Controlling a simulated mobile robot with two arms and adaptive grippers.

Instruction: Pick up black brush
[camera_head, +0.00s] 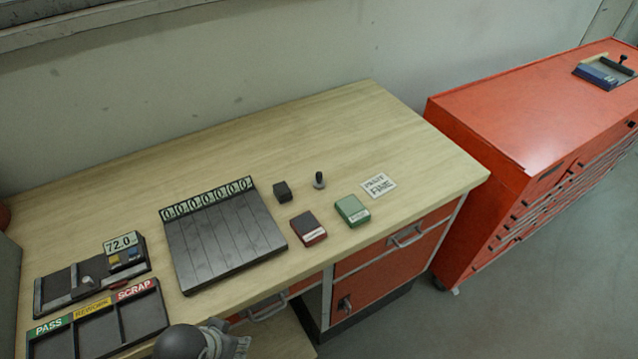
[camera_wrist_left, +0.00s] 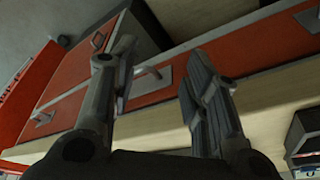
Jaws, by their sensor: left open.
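I cannot pick out the black brush with certainty. A dark bar-shaped piece (camera_head: 617,67) lies at a blue tray (camera_head: 595,74) on the red tool cabinet. A small dark knobbed piece (camera_head: 319,180) stands on the wooden bench, beside a black block (camera_head: 282,191). My left gripper (camera_wrist_left: 162,80) is open, with nothing visible between its fingers, in front of the bench's edge and red drawers. In the head view, only part of my left arm's end (camera_head: 205,343) shows at the bottom edge. My right gripper is not in view.
The wooden bench (camera_head: 350,120) is clear at the back. It holds a numbered slotted tray (camera_head: 225,240), red (camera_head: 309,229) and green (camera_head: 352,210) boxes, a label card (camera_head: 379,185), a gauge tray (camera_head: 65,290) and a PASS/REWORK/SCRAP tray (camera_head: 100,325). The red cabinet (camera_head: 520,125) stands right.

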